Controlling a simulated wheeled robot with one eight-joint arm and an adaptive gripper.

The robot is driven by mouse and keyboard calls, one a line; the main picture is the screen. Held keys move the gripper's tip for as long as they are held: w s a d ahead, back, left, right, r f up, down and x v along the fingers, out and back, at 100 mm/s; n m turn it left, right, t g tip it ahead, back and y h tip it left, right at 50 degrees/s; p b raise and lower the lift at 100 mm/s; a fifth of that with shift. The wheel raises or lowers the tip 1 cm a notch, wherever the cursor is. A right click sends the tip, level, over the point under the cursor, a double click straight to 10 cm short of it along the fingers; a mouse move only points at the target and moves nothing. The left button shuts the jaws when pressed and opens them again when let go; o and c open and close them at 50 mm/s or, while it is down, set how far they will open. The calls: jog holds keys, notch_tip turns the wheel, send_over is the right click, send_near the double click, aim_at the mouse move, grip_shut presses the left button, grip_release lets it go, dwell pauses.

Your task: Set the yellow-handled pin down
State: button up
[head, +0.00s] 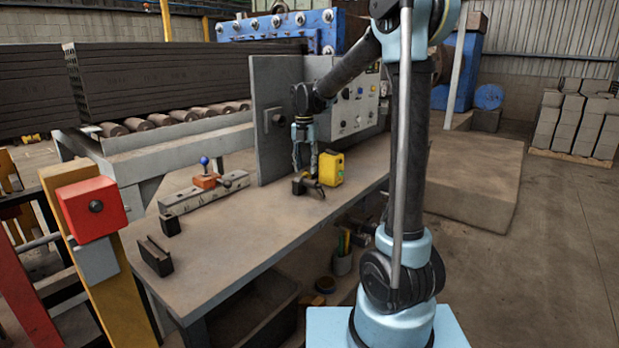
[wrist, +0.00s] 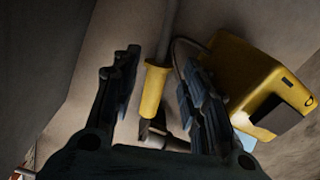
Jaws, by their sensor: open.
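The yellow-handled pin (wrist: 153,92) shows in the wrist view between my two fingers, with its grey shaft running up the picture. There are visible gaps between its handle and both fingers. My gripper (wrist: 160,72) is open around the handle, not closed on it. In the head view my gripper (head: 306,184) is low over the workbench (head: 228,230), just left of a yellow box. The pin cannot be made out clearly there. I cannot tell whether its whole length rests on the surface.
The yellow box (head: 331,168) stands close to my gripper and also shows in the wrist view (wrist: 238,75). A grey upright plate (head: 272,120) and a control panel (head: 358,108) stand behind. A metal bar fixture (head: 200,192) and a dark block (head: 155,256) sit left. The bench front is clear.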

aim_at(306, 173)
jog(key=shift+f, duration=1.75)
jog(key=shift+c, duration=0.6)
grip_shut()
jog(key=shift+r, duration=0.15)
